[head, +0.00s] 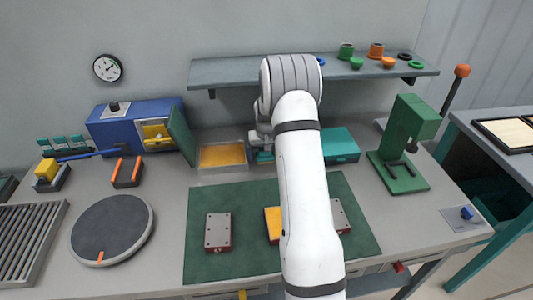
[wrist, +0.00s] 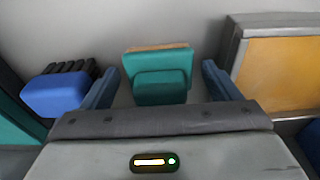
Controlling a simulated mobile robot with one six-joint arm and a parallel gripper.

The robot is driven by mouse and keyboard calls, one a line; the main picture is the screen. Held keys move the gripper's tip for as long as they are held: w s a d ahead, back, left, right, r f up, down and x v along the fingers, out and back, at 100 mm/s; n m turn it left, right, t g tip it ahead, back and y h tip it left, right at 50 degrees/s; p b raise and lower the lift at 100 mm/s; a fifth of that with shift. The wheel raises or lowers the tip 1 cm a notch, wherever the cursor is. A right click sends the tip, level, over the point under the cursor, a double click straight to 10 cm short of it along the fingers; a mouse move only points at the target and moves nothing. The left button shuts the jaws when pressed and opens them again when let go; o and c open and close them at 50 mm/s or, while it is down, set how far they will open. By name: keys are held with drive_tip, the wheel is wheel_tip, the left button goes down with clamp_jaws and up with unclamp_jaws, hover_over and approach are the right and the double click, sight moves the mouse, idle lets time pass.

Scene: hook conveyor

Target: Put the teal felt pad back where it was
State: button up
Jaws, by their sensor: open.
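The teal felt pad (wrist: 161,85) shows in the wrist view as a teal block with a thin tan strip along its far edge. It lies between the two blue fingers of my gripper (wrist: 160,82), with a gap on each side. My gripper is open and does not touch it. In the head view my gripper (head: 262,146) is low at the back of the bench, partly hidden by my arm. A bit of teal (head: 264,157) shows just under it there.
A yellow-orange tray (head: 222,155) stands just left of my gripper in the head view, and a teal box (head: 341,146) to its right. A shelf (head: 225,72) hangs above. The blue cabinet (head: 120,128) has its green door open. A green press (head: 402,150) stands right.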

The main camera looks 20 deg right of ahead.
sight(266, 158)
drive_tip(key=shift+r, duration=0.15)
wheel_tip(266, 158, up, 12)
drive_tip(key=s+b, duration=0.2)
drive_tip(key=s+a+r, duration=0.6)
drive_tip(key=a+r, duration=0.1)
drive_tip(key=s+a+n, duration=0.1)
drive_tip(key=s+a, duration=0.2)
drive_tip(key=s, duration=0.6)
drive_tip(key=s+a+r+n+t, duration=0.1)
drive_tip(key=s+a, duration=0.3)
drive_tip(key=s, duration=0.5)
drive_tip(key=s+a+r+n, duration=0.1)
drive_tip(key=s+a, duration=0.3)
drive_tip(key=s, duration=0.5)
drive_tip(key=shift+s, duration=0.4)
drive_tip(key=shift+a, duration=0.1)
drive_tip(key=shift+c, duration=0.5)
